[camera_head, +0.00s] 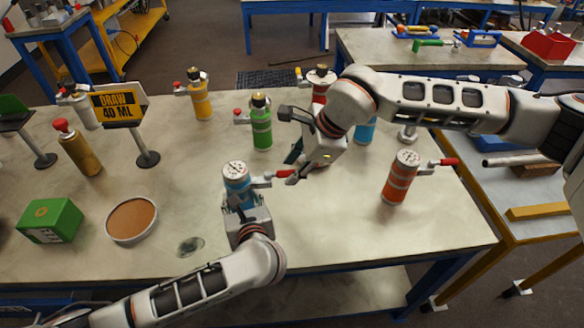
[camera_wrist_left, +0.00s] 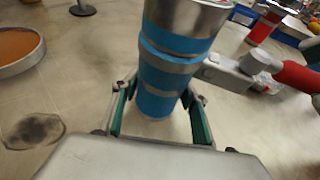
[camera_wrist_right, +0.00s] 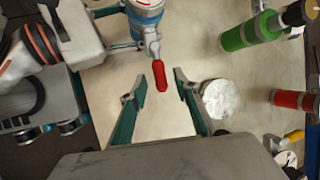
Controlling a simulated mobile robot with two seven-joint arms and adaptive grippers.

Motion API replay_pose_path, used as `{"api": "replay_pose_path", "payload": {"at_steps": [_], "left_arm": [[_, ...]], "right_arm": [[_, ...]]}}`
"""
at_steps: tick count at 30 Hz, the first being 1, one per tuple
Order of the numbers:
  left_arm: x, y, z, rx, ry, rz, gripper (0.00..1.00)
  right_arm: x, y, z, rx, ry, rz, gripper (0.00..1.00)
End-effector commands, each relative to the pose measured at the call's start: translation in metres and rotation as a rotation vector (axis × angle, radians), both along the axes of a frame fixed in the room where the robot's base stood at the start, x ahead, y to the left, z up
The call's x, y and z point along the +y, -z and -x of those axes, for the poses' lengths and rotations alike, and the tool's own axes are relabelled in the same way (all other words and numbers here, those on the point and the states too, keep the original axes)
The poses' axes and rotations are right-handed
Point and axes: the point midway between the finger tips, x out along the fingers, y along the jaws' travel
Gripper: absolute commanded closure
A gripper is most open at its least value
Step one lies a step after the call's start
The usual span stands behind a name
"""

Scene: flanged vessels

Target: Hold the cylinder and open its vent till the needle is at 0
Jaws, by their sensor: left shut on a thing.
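The blue cylinder (camera_head: 236,186) with silver bands stands upright near the table's front. It has a round white gauge (camera_head: 236,170) on top; the needle is too small to read. Its vent lever (camera_head: 284,173) has a red handle and sticks out to the right. My left gripper (camera_wrist_left: 160,104) is shut around the cylinder's lower body, one finger on each side. My right gripper (camera_head: 293,165) is open beside the lever's free end. In the right wrist view, the red handle (camera_wrist_right: 159,76) reaches between the open fingertips, with space on both sides.
Green (camera_head: 261,126), yellow (camera_head: 199,98) and orange-red (camera_head: 400,178) cylinders stand around on the table.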

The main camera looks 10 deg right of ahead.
Motion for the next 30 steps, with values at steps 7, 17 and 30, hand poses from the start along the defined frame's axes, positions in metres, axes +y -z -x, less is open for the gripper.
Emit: {"api": "replay_pose_path", "payload": {"at_steps": [7, 17, 30], "left_arm": [[-0.0008, -0.0002, 0.0002, 0.000, 0.001, 0.001, 0.97], [-0.0008, -0.0002, 0.0002, 0.000, 0.001, 0.002, 0.97], [-0.0008, -0.0002, 0.0002, 0.000, 0.002, 0.001, 0.97]], "right_arm": [[0.0026, 0.0073, -0.0025, -0.001, 0.001, 0.001, 0.69], [0.0027, 0.0070, -0.0022, -0.001, 0.001, 0.001, 1.00], [0.0039, 0.0074, 0.0028, 0.001, 0.060, 0.004, 1.00]]}}
